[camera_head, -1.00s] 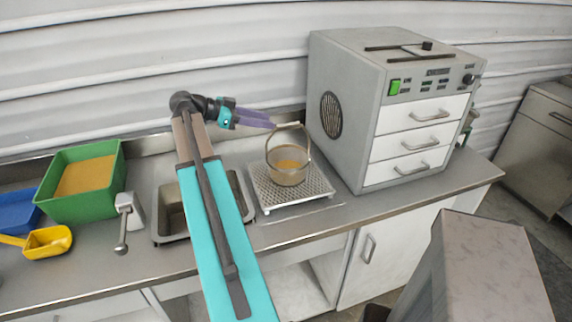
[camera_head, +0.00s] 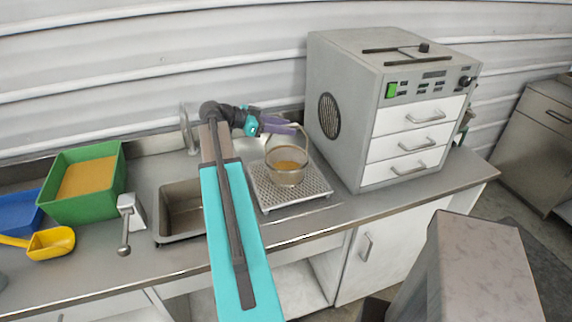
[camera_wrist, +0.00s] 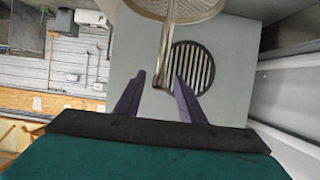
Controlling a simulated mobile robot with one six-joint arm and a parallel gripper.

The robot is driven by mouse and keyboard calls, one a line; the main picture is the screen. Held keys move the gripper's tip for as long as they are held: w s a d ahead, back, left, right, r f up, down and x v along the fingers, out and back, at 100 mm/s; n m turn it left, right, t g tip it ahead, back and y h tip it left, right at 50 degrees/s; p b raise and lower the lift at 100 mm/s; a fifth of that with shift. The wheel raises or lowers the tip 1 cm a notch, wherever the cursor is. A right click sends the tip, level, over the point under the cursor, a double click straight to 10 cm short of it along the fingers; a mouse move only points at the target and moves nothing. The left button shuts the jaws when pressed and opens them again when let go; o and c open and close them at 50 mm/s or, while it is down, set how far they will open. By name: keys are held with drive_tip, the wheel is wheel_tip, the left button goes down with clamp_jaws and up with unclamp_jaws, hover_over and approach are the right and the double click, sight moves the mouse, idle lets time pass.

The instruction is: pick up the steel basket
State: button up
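The steel basket (camera_head: 287,178) is a round mesh basket with a tall hoop handle and yellowish-brown contents. It stands upright on the perforated metal stand (camera_head: 315,197). My gripper (camera_head: 294,128) is at the top of the handle, coming from the left. In the wrist view my gripper (camera_wrist: 160,76) has its two purple fingers apart, one on each side of the handle (camera_wrist: 165,52), with gaps visible on both sides. The basket's mesh (camera_wrist: 175,8) shows at the top edge of that view.
A grey machine with white drawers (camera_head: 418,114) stands close right of the basket. Left are a sunken metal basin (camera_head: 181,225), a green bin (camera_head: 112,180), a blue tray (camera_head: 20,212) and a yellow scoop (camera_head: 52,242). The corrugated wall (camera_head: 150,70) is behind the counter.

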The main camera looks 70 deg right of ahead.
drive_tip(key=shift+p+x, duration=1.25)
drive_tip(key=shift+x, duration=0.2)
drive_tip(key=shift+f+p+x, duration=0.2)
drive_tip(key=shift+p+x, duration=0.15)
drive_tip(key=shift+x, duration=0.85)
drive_tip(key=shift+a, duration=0.25)
clamp_jaws()
